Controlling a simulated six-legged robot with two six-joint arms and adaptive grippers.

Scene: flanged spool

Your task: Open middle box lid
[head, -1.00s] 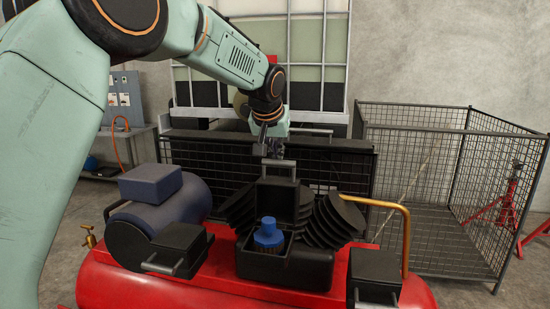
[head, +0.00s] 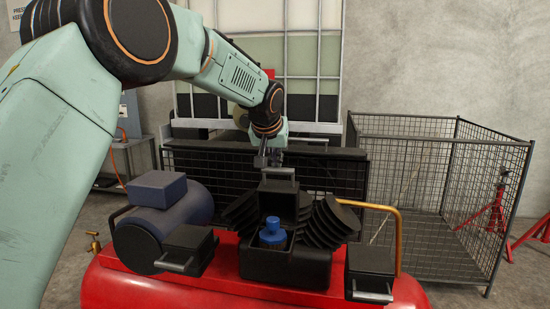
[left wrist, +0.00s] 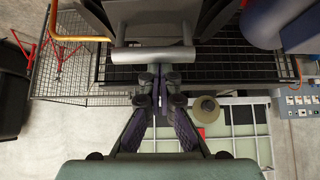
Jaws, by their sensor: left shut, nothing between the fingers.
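The middle box (head: 285,262) is black and sits on the red tank top. Its lid (head: 285,203) stands upright at the back, open, with a grey handle (head: 278,173) on its upper edge. A blue flanged spool (head: 272,231) shows inside the box. My left gripper (head: 268,161) is shut and empty, just behind and above the handle. In the left wrist view, the shut fingertips (left wrist: 160,76) are close to the handle bar (left wrist: 153,55); I cannot tell if they touch it. My right gripper is not in view.
Black boxes with handles stand to the left (head: 188,248) and right (head: 370,271) on the red tank (head: 200,288). A dark blue motor (head: 165,208), black fins (head: 328,220) and a brass pipe (head: 398,235) surround the middle box. A wire cage (head: 440,200) stands behind right.

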